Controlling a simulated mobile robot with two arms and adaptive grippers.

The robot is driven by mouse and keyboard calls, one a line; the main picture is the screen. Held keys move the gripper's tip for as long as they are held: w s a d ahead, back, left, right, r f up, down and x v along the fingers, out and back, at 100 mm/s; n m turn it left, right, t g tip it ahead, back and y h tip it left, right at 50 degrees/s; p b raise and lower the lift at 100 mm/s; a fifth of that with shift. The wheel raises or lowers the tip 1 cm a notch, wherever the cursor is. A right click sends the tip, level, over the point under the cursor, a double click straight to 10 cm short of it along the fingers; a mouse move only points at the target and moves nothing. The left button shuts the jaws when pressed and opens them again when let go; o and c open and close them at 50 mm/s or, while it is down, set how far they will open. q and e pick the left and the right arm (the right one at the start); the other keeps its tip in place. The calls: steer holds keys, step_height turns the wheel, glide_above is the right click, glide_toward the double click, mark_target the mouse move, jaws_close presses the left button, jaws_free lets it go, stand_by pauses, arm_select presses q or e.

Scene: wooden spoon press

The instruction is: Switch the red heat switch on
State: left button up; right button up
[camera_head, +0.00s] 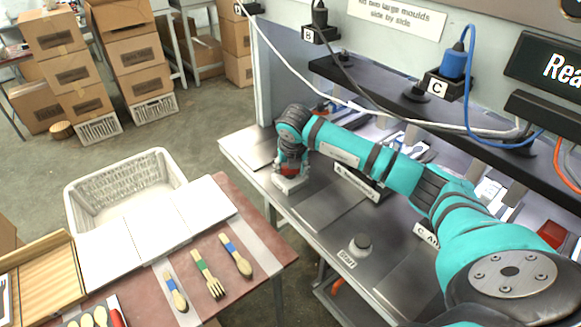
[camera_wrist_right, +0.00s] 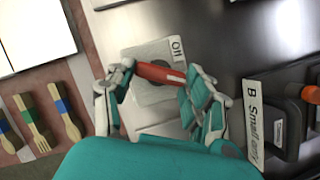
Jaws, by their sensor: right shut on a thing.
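In the head view my right gripper (camera_head: 291,160) points down over the base and hides most of the lever. My left gripper is not in view.
The steel bench (camera_head: 318,213) carries a START button (camera_head: 360,244) and a "B" label plate (camera_wrist_right: 252,122). Cables hang above my right arm. A red-brown table (camera_head: 262,240) with wooden cutlery, white boards and a white basket (camera_head: 120,190) stands left.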

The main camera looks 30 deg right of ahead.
steer(key=o, duration=1.2)
steer(key=v, duration=1.2)
